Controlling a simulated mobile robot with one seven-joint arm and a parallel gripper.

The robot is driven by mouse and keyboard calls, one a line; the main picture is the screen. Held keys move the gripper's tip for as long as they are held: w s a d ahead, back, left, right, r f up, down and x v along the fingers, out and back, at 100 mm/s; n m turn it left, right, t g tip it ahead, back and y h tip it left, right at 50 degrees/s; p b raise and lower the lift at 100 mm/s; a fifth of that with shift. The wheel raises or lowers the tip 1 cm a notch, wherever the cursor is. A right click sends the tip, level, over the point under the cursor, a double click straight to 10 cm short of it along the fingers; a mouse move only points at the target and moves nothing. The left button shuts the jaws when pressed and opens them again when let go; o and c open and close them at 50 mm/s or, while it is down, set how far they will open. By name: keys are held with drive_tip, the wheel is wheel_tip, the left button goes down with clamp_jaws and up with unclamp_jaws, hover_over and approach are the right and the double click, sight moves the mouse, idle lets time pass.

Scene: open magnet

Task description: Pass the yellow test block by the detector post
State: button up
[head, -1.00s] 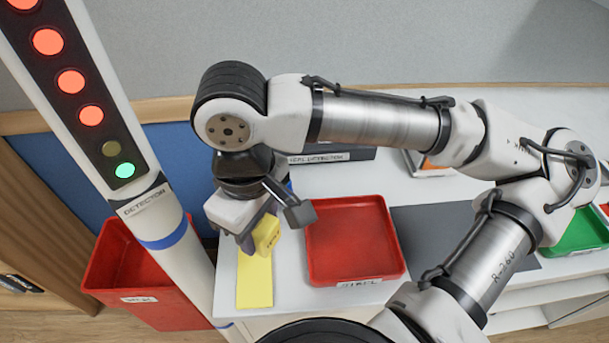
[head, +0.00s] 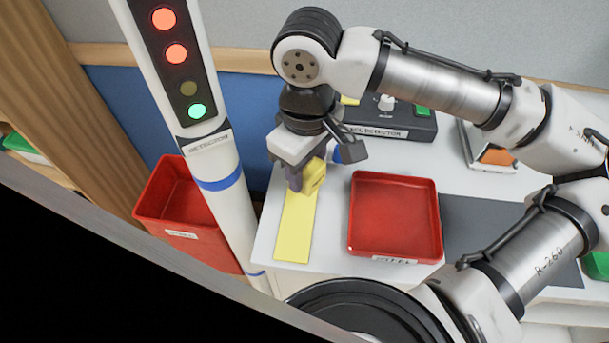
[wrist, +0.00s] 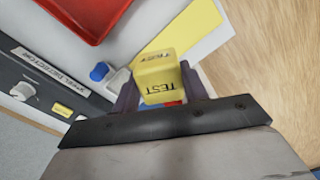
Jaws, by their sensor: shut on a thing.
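The yellow test block (head: 314,177), marked TEST, is held between the jaws of my gripper (head: 303,178). In the wrist view the block (wrist: 157,78) sits between the two dark fingers of my gripper (wrist: 158,92). My gripper is above the yellow strip (head: 294,230) at the table's left end. The detector post (head: 214,165) stands to the left of my gripper, apart from it. It shows red lamps (head: 176,54) above, a dim one, and a lit green lamp (head: 197,111) at the bottom.
A red tray (head: 394,251) sits on the table right of the strip. A red bin (head: 177,218) stands behind the post. The detector box (head: 390,125), with a knob and green button, is at the back. A blue knob (wrist: 99,71) lies near my gripper.

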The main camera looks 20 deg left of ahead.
drive_tip(key=w+a+b, duration=0.2)
drive_tip(key=w+a, duration=0.1)
drive_tip(key=w, duration=0.7)
drive_tip(key=shift+w, duration=0.4)
idle(0.4)
